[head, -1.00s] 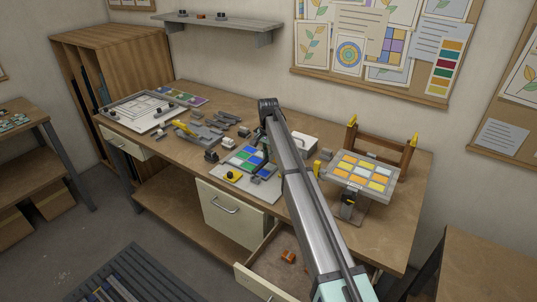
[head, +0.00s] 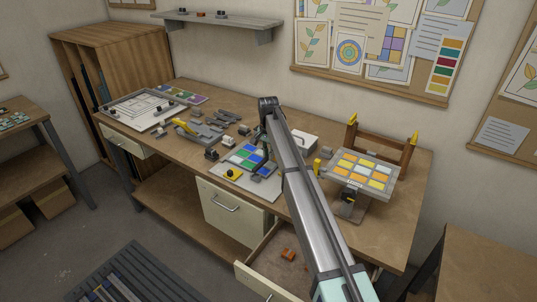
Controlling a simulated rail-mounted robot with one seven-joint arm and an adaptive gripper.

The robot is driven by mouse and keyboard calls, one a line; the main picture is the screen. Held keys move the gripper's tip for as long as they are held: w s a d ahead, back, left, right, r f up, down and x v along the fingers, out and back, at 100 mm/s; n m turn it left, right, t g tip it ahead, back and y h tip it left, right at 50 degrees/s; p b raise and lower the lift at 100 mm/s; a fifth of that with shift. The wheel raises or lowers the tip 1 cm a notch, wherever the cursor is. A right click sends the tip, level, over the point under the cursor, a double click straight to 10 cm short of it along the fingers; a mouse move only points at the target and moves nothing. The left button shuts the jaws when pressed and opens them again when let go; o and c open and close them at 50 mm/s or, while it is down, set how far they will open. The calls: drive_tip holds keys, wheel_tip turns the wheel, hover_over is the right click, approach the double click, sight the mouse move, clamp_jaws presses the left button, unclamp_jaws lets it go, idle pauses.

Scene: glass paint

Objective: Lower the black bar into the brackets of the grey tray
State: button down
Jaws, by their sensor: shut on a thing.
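My gripper (head: 262,168) points down at the end of my arm, over the right side of the grey tray (head: 262,195), and is partly hidden behind my own arm link. It is shut on the black bar, which shows only as a small dark shape low at the fingers and does not stand out clearly. The tray holds blue and green glass panes (head: 243,158) and a yellow block with a black knob (head: 231,174) near its front left. I cannot make out the brackets, or whether the bar touches them.
A raised panel of orange and yellow panes (head: 364,173) stands to the right, before a brown wooden frame (head: 382,148). A white box (head: 304,140) is behind my arm. Grey blocks (head: 205,130) and a white framed board (head: 140,110) lie left. A drawer (head: 278,262) is open below.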

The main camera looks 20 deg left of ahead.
drive_tip(key=shift+f, duration=0.9)
idle(1.5)
drive_tip(key=shift+f+b, duration=0.55)
drive_tip(key=shift+f, duration=0.3)
drive_tip(key=c, duration=1.1)
unclamp_jaws()
drive_tip(key=shift+o, duration=0.2)
drive_tip(key=shift+r, duration=0.15)
drive_tip(key=shift+r+p, duration=1.35)
drive_tip(key=shift+r, duration=2.1)
